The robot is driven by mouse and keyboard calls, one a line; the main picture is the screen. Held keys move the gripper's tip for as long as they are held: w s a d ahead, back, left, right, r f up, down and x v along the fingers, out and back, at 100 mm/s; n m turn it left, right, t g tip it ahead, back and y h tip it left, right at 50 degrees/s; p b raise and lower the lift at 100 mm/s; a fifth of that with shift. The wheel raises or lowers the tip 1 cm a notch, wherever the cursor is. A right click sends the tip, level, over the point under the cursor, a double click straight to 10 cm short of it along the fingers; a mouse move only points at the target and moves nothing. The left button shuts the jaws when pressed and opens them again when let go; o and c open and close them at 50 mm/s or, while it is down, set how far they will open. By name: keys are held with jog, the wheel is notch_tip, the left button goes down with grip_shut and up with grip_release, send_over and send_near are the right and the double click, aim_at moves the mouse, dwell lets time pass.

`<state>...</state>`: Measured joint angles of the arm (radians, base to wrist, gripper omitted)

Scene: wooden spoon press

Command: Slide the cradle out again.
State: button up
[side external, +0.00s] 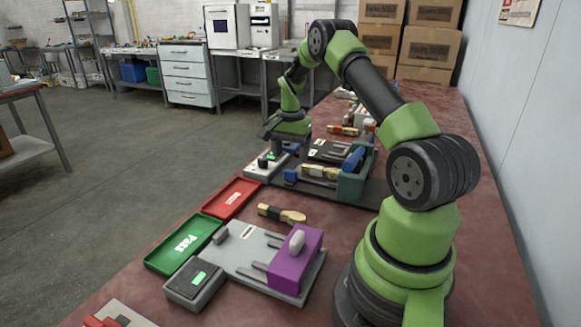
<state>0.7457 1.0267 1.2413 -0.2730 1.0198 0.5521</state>
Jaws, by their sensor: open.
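My gripper (276,136) is small and dark in the side external view, at the far station, above the control box and left of the press. It is open and looks empty. The teal press (351,186) has a blue lever (353,159). A wooden spoon (320,172) with a dark band lies left of the press, its right end close to the housing. A blue knob (290,175) sits at the left, apparently on the cradle, which is mostly hidden under the spoon. I cannot tell how far the cradle is in, nor whether my gripper touches anything.
A second station has a purple press (295,260), grey baseplate (235,259) and control box (194,283). A loose spoon (282,214) lies between stations. The green tray (184,244) and red tray (231,198) lie along the left table edge. The wall closes off the right.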

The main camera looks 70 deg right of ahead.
aim_at(290, 170)
jog(key=shift+r, duration=1.9)
jog(key=c, duration=0.4)
jog(key=n, duration=0.6)
jog(key=shift+r, duration=0.15)
jog(key=shift+c, duration=0.2)
notch_tip(290, 170, down, 9)
jog(key=n, duration=1.2)
jog(key=shift+f, duration=0.2)
